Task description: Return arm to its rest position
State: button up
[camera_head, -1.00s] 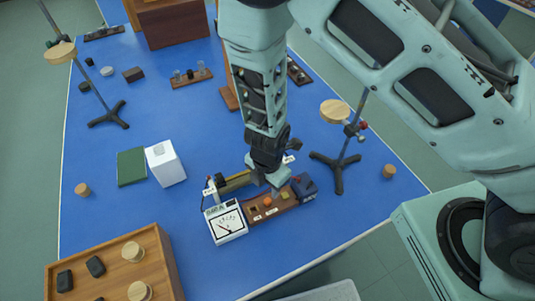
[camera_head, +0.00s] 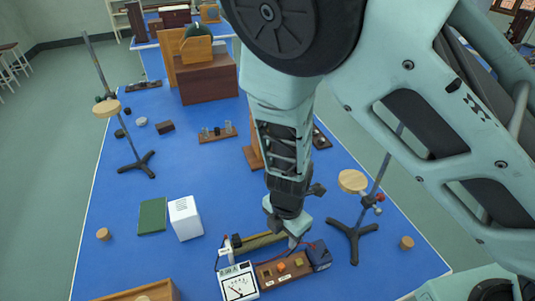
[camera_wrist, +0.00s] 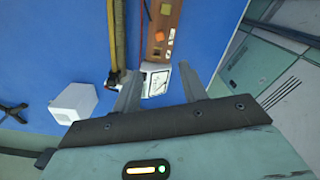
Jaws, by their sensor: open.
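My arm reaches down over the blue bench in the head view, and my gripper (camera_head: 292,240) points down just behind the wooden component board (camera_head: 268,275). In the wrist view the two fingers of my gripper (camera_wrist: 158,88) are spread apart with nothing between them. A white analog meter (camera_head: 238,284) stands at the left end of the board; in the wrist view it (camera_wrist: 156,80) shows beyond the fingers. A dark blue box (camera_head: 319,255) is at the board's right end. The fingertips are small in the head view, and any contact there cannot be told.
A clamp stand (camera_head: 355,232) stands close to the right of my gripper, another stand (camera_head: 137,160) at the left. A white box (camera_head: 185,218) and green book (camera_head: 152,216) lie left. A wooden tray (camera_head: 150,291) is at the front.

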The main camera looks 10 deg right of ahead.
notch_tip(320, 180, up, 7)
jog(key=w+m+t+b, duration=0.1)
jog(key=m+t+b, duration=0.3)
jog(key=m+b, duration=0.55)
jog(key=s+d+r+m+g+b, duration=0.1)
jog(key=s+d+m+g+b, duration=0.1)
jog(key=s, duration=0.5)
jog(key=s+d+r+m+g+b, duration=0.2)
jog(key=s+m, duration=0.3)
jog(key=s, duration=0.3)
jog(key=shift+d+y+b, duration=0.2)
jog(key=shift+y+b, duration=0.1)
jog(key=shift+b, duration=0.4)
